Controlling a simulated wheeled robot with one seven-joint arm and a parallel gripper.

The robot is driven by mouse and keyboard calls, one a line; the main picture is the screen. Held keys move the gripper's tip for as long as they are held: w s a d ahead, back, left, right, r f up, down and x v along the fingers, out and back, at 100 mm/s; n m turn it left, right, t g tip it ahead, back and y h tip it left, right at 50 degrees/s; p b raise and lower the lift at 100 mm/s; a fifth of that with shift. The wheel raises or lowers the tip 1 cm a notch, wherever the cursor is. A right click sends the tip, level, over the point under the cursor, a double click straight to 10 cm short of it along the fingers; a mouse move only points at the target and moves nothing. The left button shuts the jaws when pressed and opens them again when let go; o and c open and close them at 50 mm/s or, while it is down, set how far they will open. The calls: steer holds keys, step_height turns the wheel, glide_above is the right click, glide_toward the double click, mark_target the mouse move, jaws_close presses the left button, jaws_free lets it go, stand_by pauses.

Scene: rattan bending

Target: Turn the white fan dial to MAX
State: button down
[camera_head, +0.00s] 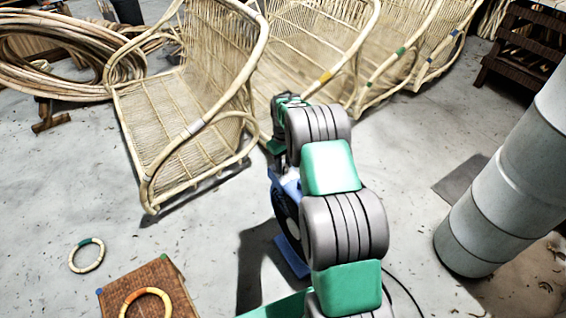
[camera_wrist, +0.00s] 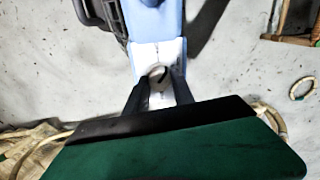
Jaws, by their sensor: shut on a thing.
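The white dial (camera_wrist: 157,73) sits on the pale panel of a blue fan (camera_wrist: 158,22) in the wrist view. My gripper (camera_wrist: 160,86) is over the dial, with one dark finger on each side, shut on it. The dial has a dark mark, but the settings around it are too small to read. In the head view the blue fan (camera_head: 290,250) stands on the floor, mostly hidden behind my arm.
Rattan chairs (camera_head: 185,110) stand at the back. A brown woven box (camera_head: 175,280) with a rattan ring (camera_head: 147,293) on it is at lower left, beside another ring (camera_head: 86,256) on the floor. A large grey pipe (camera_head: 500,200) stands at right. A cable lies near the fan.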

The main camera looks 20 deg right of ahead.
steer(key=m+p, duration=0.1)
steer(key=m, duration=0.2)
steer(key=shift+m, duration=0.4)
steer(key=m, duration=0.3)
steer(key=shift+d+m+p, duration=0.1)
steer(key=shift+m+p, duration=0.2)
steer(key=m, duration=0.3)
steer(key=shift+s+m, duration=0.1)
steer(key=shift+m, duration=0.3)
steer(key=m, duration=0.3)
steer(key=shift+m+p, duration=0.3)
steer(key=shift+p, duration=0.05)
steer(key=m, duration=0.3)
steer(key=shift+d, duration=0.1)
steer(key=m, duration=0.4)
steer(key=shift+s, duration=0.1)
steer(key=m, duration=0.6)
steer(key=shift+s+m+p, duration=0.1)
steer(key=shift+m+p, duration=0.2)
steer(key=shift+p, duration=0.05)
